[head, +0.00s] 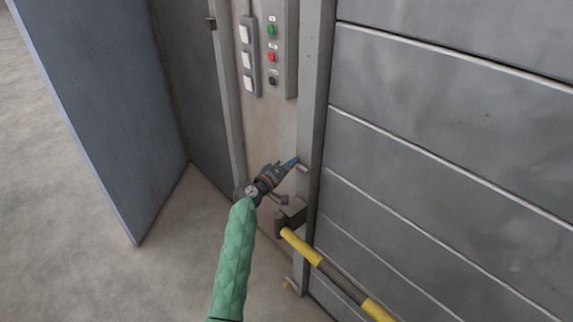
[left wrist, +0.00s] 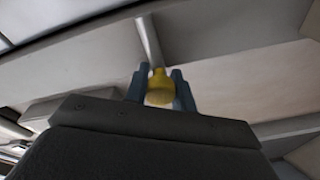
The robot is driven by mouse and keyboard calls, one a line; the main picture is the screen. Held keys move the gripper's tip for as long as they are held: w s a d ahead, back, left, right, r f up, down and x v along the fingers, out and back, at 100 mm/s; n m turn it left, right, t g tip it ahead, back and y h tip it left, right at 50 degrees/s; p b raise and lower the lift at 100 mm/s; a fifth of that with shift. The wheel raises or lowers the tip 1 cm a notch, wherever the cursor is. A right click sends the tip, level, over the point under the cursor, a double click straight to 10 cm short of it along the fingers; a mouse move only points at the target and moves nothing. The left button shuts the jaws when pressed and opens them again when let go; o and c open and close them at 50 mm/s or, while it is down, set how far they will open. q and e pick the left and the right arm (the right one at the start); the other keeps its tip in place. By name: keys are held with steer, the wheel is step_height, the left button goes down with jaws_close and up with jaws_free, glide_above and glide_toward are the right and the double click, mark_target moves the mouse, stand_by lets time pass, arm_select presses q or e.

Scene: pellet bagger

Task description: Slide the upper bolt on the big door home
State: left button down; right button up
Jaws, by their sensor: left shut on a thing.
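The big door (head: 440,150) is a grey panelled door filling the right of the head view. The upper bolt (head: 302,168) shows as a short pale rod at the door's left frame post. In the left wrist view its yellow knob (left wrist: 158,86) sits between my two blue fingers, with the grey rod (left wrist: 148,40) running up from it. My left gripper (head: 293,163) is shut on this knob, and the fingers hide the knob in the head view. My right gripper is not in view.
A yellow-and-black bar (head: 318,259) on a dark bracket (head: 291,214) juts out just below my left gripper. A button panel (head: 272,48) and a switch strip (head: 247,58) are on the wall above. A blue-grey panel (head: 95,110) stands at left, with bare floor around it.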

arm_select(q)
steer(key=shift+s+d+f, duration=0.15)
steer(key=shift+s+d, duration=1.05)
steer(key=c, duration=1.2)
jaws_free()
steer(key=shift+s+d, duration=0.1)
steer(key=shift+s, duration=0.05)
steer(key=shift+o, duration=0.2)
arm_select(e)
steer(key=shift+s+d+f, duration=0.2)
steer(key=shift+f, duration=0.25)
arm_select(q)
steer(key=b+v, duration=0.2)
steer(key=v, duration=0.6)
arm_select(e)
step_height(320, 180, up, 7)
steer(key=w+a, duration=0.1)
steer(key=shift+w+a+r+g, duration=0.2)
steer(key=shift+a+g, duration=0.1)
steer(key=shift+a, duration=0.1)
